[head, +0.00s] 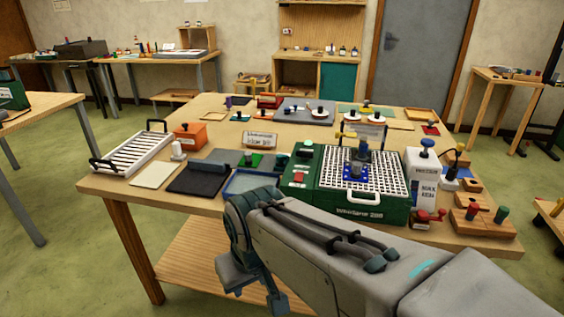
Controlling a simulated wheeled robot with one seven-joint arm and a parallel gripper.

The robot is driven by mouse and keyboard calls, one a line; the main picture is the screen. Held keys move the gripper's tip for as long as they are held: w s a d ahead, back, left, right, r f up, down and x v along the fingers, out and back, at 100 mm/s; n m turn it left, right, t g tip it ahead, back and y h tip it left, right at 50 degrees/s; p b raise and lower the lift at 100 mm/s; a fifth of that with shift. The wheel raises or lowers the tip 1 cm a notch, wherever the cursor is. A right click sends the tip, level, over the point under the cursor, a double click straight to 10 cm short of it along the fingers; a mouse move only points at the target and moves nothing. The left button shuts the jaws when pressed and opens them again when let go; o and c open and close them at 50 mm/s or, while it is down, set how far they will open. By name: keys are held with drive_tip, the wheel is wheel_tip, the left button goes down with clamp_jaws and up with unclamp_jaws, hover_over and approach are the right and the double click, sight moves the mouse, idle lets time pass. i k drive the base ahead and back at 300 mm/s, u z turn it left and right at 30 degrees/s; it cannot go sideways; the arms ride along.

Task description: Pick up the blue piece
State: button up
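A blue piece (359,172) with a grey-blue knob lies on the white grid on top of the green machine (360,211). It rests flat near the middle of the grid, with darker knobbed posts close around it. My arm reaches in from the lower right, and my gripper (257,287) hangs at its far end, in front of the table's near edge. The gripper is to the left of the blue piece, nearer to me and apart from it. Its fingertips show poorly, so whether it is open or holds anything is unclear.
A blue-framed tray (232,190), a dark mat (198,179), a cream board (157,174) and a white rack (133,153) lie left of the machine. A white bottle (422,177) and wooden blocks with knobs (484,223) crowd its right side. More pieces stand behind.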

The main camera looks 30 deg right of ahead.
sight(355, 172)
drive_tip(key=u, duration=0.2)
drive_tip(key=i, duration=1.35)
drive_tip(key=z, duration=2.8)
